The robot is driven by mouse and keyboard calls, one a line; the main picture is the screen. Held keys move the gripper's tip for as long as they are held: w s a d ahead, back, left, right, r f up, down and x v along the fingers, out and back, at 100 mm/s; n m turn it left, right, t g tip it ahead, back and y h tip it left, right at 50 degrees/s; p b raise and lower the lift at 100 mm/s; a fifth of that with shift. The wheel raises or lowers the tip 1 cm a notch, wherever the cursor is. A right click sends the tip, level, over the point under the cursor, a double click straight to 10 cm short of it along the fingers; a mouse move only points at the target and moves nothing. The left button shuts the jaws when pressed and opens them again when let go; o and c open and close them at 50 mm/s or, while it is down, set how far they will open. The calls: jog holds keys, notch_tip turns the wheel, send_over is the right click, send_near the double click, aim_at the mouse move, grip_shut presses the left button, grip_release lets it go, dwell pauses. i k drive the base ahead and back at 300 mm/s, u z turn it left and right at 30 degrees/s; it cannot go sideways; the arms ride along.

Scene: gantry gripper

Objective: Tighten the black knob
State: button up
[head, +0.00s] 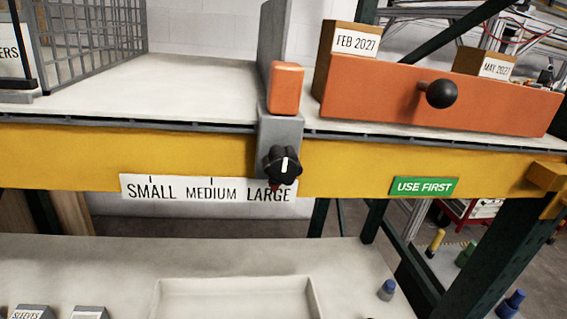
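A black lobed knob (283,166) with a white line on its face sits on the front of a grey bracket (281,131). The white line is close to upright. The knob is in front of the yellow rail, just above the word LARGE on the size label (208,190). A small red pointer (275,185) shows below the knob, over the label. An orange block (286,88) is on top of the bracket. My gripper is not in view.
An orange drawer front (395,99) with a round black ball handle (440,93) stands right of the bracket. A wire basket (90,40) is at upper left. A lower shelf holds a shallow tray (240,284) and a small blue-topped object (387,290). The space before the yellow rail looks clear.

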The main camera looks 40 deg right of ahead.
aim_at(282, 165)
jog(key=z, duration=0.85)
jog(key=k, duration=1.2)
jog(key=u, duration=0.6)
jog(key=i, duration=1)
jog(key=z, duration=0.05)
